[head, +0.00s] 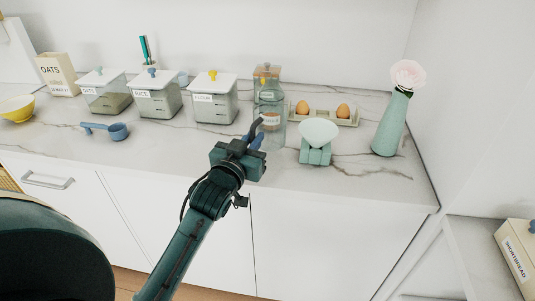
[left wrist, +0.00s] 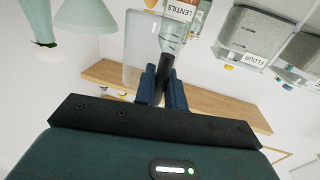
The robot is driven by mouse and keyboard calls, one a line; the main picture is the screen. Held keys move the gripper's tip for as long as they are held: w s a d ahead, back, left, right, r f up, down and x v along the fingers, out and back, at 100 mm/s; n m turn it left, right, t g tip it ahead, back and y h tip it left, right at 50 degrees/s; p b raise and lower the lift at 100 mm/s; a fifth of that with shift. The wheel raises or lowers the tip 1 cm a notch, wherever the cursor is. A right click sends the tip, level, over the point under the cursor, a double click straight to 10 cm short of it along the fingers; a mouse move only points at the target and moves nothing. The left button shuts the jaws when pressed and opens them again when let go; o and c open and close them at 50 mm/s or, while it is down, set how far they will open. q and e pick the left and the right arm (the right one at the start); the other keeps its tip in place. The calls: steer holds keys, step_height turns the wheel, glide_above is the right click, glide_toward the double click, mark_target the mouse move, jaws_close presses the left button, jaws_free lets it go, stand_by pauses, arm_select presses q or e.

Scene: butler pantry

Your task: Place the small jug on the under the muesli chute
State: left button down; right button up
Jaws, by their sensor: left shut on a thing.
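My left gripper (head: 254,140) is above the counter's front part, in front of a clear glass bottle. In the head view the dark thing (head: 256,127) rises from the fingers and overlaps the bottle's lower part. I cannot tell if it is a jug. The clear bottle (head: 262,98) also shows in the left wrist view (left wrist: 138,48). I cannot make out a small jug or a muesli chute. My right gripper is not in view.
A kitchen scale (head: 316,156) stands right of my gripper, then a green vase (head: 391,125). An egg tray (head: 350,121) is behind. Lidded bins, including a flour bin (head: 214,108), line the back left. A blue scoop (head: 118,131) lies left. The counter front (head: 165,148) is clear.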

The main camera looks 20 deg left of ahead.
arm_select(q)
steer(key=shift+f, duration=2.5)
steer(key=shift+f+b, duration=0.1)
steer(key=shift+b, duration=0.2)
steer(key=c, duration=1.9)
jaws_free()
steer(key=shift+f, duration=0.1)
steer(key=o, duration=0.4)
steer(key=shift+o, duration=0.2)
